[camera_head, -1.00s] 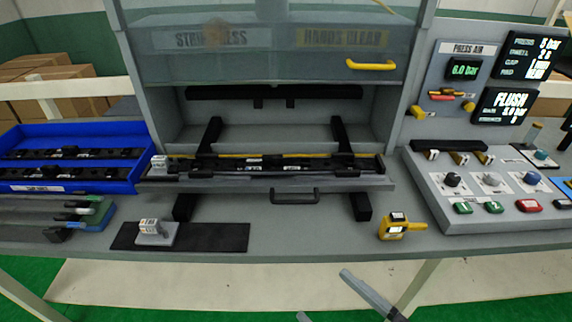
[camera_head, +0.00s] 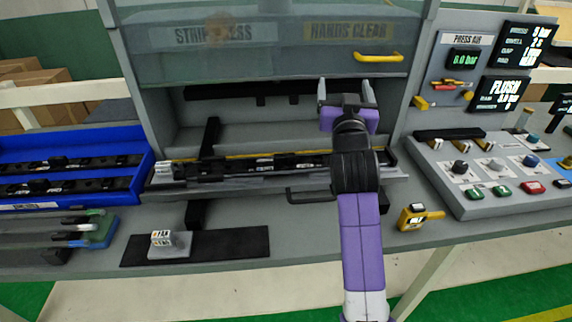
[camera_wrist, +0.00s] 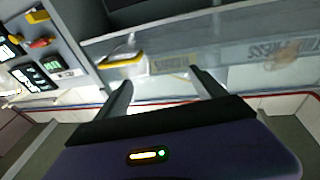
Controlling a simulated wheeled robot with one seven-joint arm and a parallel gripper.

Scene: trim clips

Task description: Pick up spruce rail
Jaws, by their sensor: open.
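Several long dark rails (camera_head: 45,226) lie side by side at the left front of the bench, with green and blue parts near their right ends. I cannot tell which thing is the spruce rail. My gripper (camera_head: 347,92) is raised in front of the press, to the right of these rails and well away from them. In the wrist view, its two fingers (camera_wrist: 160,88) stand apart with nothing between them. A dark rail with clips (camera_head: 255,165) lies on the press's pulled-out tray (camera_head: 230,183), partly hidden behind my arm at its right end.
A blue bin (camera_head: 148,172) with black clip rails stands at the left. A black mat (camera_head: 230,243) bears a small grey block (camera_head: 170,245). A yellow handheld device (camera_head: 412,218) and a button panel (camera_head: 452,195) are at the right. The press guard (camera_head: 270,62) hangs above.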

